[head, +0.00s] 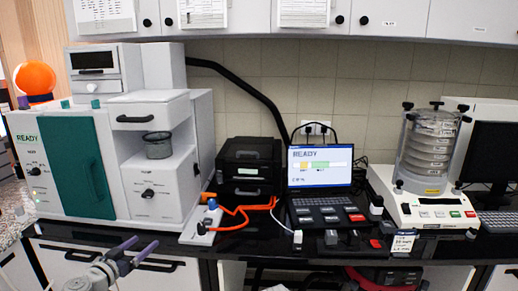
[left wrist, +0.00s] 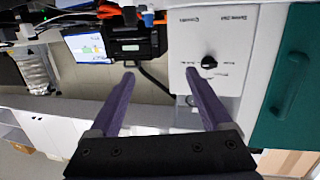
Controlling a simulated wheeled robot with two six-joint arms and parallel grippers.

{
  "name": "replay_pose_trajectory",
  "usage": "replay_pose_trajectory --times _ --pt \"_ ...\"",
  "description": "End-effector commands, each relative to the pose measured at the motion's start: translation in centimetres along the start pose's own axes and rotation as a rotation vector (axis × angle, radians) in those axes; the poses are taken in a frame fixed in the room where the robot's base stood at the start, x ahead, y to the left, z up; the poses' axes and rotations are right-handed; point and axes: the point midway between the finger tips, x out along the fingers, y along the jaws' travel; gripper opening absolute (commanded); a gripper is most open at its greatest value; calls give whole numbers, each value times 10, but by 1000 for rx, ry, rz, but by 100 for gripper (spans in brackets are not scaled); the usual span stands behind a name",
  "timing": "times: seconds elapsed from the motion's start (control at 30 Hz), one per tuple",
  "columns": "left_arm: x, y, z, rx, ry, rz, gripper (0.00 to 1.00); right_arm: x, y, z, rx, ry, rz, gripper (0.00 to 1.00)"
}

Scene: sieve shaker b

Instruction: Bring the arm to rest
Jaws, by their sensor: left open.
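My left gripper (head: 145,243) is low in the head view, in front of the black bench's front edge. Its two purple fingers are apart with nothing between them. In the left wrist view my left gripper (left wrist: 161,75) also shows open and empty, with the scene upside down behind it. The fingers appear clear of the bench and the machines. My right gripper is in neither view.
A white machine with a teal door (head: 75,160) stands at left. A black box (head: 250,167), a laptop (head: 320,166) and a sieve shaker (head: 428,205) stand along the bench. Wall cabinets (head: 400,20) hang above.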

Motion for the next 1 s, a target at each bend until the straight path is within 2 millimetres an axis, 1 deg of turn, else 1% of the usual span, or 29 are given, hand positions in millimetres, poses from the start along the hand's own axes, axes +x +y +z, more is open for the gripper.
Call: replay_pose_trajectory --times 0.03,0.07,0.17,0.27,0.3,0.37,0.4,0.47,0.5,0.57,0.6,0.7,0.8,0.9,1.0 --pt "7 16 5 -5 -28 35 82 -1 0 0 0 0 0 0" --pt "10 25 8 -10 -46 55 82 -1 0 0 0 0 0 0" --pt "21 60 22 -25 -122 131 82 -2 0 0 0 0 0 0" --pt "30 105 42 -42 -232 220 82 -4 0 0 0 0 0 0" --pt "33 128 52 -51 -292 261 82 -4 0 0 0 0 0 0" --pt "34 166 72 -61 -403 324 82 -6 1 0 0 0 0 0" --pt "32 192 86 -66 -490 361 82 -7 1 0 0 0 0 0" --pt "25 228 108 -69 -629 402 82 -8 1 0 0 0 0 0" --pt "18 249 123 -66 -723 416 82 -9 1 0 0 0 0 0" --pt "5 275 142 -57 -862 418 82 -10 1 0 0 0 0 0" --pt "-6 290 155 -46 -954 406 82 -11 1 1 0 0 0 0" --pt "-33 316 178 -6 -1160 335 82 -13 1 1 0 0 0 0" --pt "-58 330 192 43 -1313 225 82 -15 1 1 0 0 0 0" --pt "-77 335 198 90 -1410 108 82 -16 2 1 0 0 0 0" --pt "-89 336 200 123 -1459 12 82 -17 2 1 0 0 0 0"
